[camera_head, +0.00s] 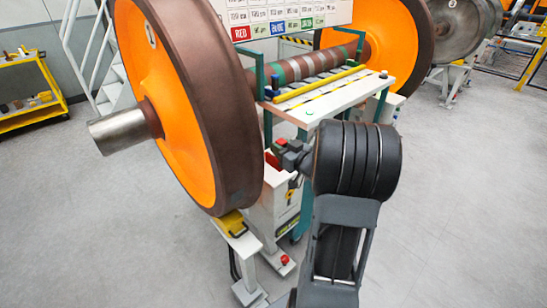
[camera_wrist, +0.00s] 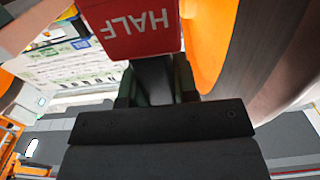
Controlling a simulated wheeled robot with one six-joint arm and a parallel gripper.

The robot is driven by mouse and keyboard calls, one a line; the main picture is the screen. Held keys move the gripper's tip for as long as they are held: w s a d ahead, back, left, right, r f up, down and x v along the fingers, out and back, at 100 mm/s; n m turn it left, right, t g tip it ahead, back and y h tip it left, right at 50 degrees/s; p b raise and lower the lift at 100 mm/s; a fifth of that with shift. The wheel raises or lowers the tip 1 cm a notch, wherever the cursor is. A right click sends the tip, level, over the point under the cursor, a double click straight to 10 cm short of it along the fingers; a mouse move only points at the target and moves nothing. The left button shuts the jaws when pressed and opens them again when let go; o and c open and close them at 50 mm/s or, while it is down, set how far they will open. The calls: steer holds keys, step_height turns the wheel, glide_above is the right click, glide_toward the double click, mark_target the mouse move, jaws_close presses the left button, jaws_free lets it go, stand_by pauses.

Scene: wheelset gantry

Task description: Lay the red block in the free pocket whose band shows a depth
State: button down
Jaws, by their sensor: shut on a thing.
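My gripper (camera_head: 287,151) is shut on the red block (camera_wrist: 128,35). In the wrist view the block fills the top middle between the two dark fingers, and its face carries the word HALF upside down. In the head view a small red patch of the block (camera_head: 281,142) shows at the gripper, low beside the white bench (camera_head: 345,95). The bench has a yellow bar and a row of light and dark parts along the axle. I cannot make out pockets or depth bands on it.
A big orange wheel (camera_head: 172,75) with a brown rim stands close left of the gripper. A second orange wheel (camera_head: 400,30) stands behind the bench. A chart (camera_head: 285,18) with red, blue and green labels hangs above. A blue piece (camera_head: 275,83) stands at the bench's left end.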

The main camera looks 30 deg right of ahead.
steer(key=w+d+f, duration=0.1)
steer(key=w+f, duration=0.1)
steer(key=f, duration=0.1)
steer(key=w+d+f, duration=0.1)
steer(key=w+f, duration=0.2)
steer(key=w+d+f, duration=0.1)
steer(key=w+f, duration=0.2)
steer(key=f, duration=0.1)
steer(key=shift+d, duration=0.3)
steer(key=shift+f, duration=0.3)
steer(key=shift+s, duration=0.1)
steer(key=shift+f, duration=0.15)
steer(key=c, duration=0.9)
jaws_free()
